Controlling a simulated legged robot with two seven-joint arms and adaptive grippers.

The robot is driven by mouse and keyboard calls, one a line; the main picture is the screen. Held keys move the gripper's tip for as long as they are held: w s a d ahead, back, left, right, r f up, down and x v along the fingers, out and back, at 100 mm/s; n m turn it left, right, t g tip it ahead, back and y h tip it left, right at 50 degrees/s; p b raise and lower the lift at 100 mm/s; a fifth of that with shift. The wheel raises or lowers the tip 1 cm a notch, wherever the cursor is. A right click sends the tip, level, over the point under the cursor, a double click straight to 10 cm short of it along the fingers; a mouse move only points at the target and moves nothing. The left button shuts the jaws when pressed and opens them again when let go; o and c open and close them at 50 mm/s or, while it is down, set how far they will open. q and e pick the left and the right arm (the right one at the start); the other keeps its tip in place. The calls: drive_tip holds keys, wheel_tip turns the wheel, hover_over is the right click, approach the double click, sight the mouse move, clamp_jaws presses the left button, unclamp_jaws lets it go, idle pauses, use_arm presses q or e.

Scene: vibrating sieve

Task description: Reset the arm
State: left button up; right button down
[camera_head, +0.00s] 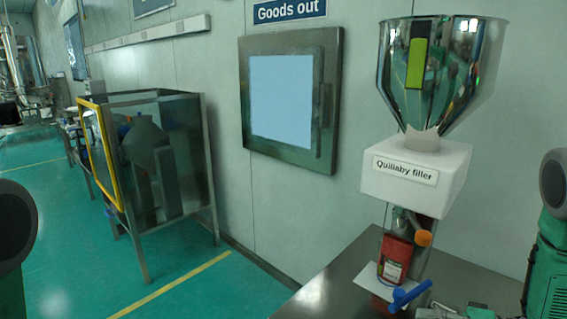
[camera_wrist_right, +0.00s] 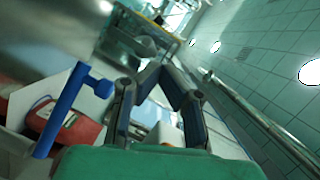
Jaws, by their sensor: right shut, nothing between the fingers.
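My right gripper (camera_wrist_right: 162,72) is in the right wrist view, its two dark fingers drawn together at the tips with nothing between them. In the head view only a small part of the right gripper (camera_head: 455,313) shows at the bottom edge, to the right of the blue handle (camera_head: 410,294). The blue handle also shows in the right wrist view (camera_wrist_right: 66,106), to the left of the fingers and apart from them. My right arm stands at the right edge of the head view. My left gripper is out of view; only part of my left arm shows at the left edge.
The Quillaby filler (camera_head: 415,180) with its steel funnel (camera_head: 455,75) stands over a grey table (camera_head: 335,285). A red packet (camera_head: 396,258) is below its spout, near an orange knob (camera_head: 424,238). A yellow-framed cabinet (camera_head: 205,165) stands left, beyond open green floor.

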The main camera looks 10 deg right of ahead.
drive_tip(key=s+a+f+g+h, duration=0.1)
drive_tip(key=s+a+f+h, duration=0.1)
drive_tip(key=f+h, duration=0.1)
drive_tip(key=s+a+f+g+h, duration=0.1)
drive_tip(key=s+a+f+h, duration=0.1)
drive_tip(key=f, duration=0.3)
drive_tip(key=s+a+f+h, duration=0.2)
drive_tip(key=a+f+h, duration=0.1)
drive_tip(key=f, duration=0.1)
drive_tip(key=shift+s+a+f+n+g+h, duration=0.25)
drive_tip(key=shift+s+f+n+g+h, duration=0.05)
drive_tip(key=shift+s+f+g+h, duration=0.1)
drive_tip(key=s+a+f+n+g+h, duration=0.15)
drive_tip(key=s+g, duration=0.25)
drive_tip(key=s, duration=0.6)
drive_tip(key=s+a+f+n+g+h, duration=0.1)
drive_tip(key=s+g+h, duration=0.2)
drive_tip(key=s, duration=0.8)
drive_tip(key=w+f+n+b, duration=0.1)
drive_tip(key=w+f+b, duration=0.2)
drive_tip(key=f+b, duration=1.1)
drive_tip(key=shift+w+a+f+b, duration=0.2)
drive_tip(key=shift+w+b, duration=0.1)
drive_tip(key=shift+b, duration=0.45)
